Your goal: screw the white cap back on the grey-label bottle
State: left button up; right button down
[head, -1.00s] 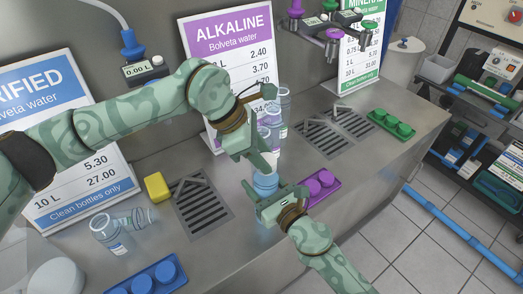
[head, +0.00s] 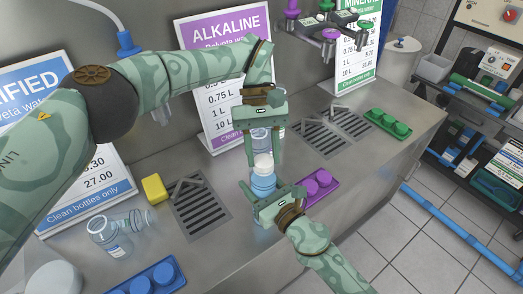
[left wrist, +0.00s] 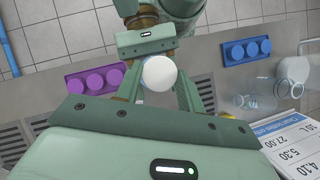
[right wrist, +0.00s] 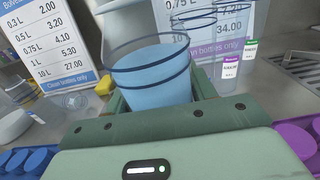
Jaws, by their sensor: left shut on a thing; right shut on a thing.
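My right gripper (head: 272,200) is shut on a blue-tinted bottle (head: 263,183), which it holds upright near the counter's front. The bottle also shows between the jaws in the right wrist view (right wrist: 152,78); I cannot make out its label. My left gripper (head: 265,157) comes down from above and is shut on the white cap (head: 263,160), directly over the bottle's top. In the left wrist view the round white cap (left wrist: 160,74) sits between the fingertips and hides the bottle. I cannot tell whether the cap's thread is engaged.
Clear bottles (right wrist: 228,62) stand close behind the held bottle. A purple cap tray (head: 318,186) is just right, a blue tray (head: 150,278) at the front left. A clear bottle (head: 106,240) and a yellow sponge (head: 154,188) are left. Drain grates (head: 200,208) lie in the counter.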

pick_arm(q)
jog(key=o, duration=0.9)
jog(key=shift+r, duration=2.25)
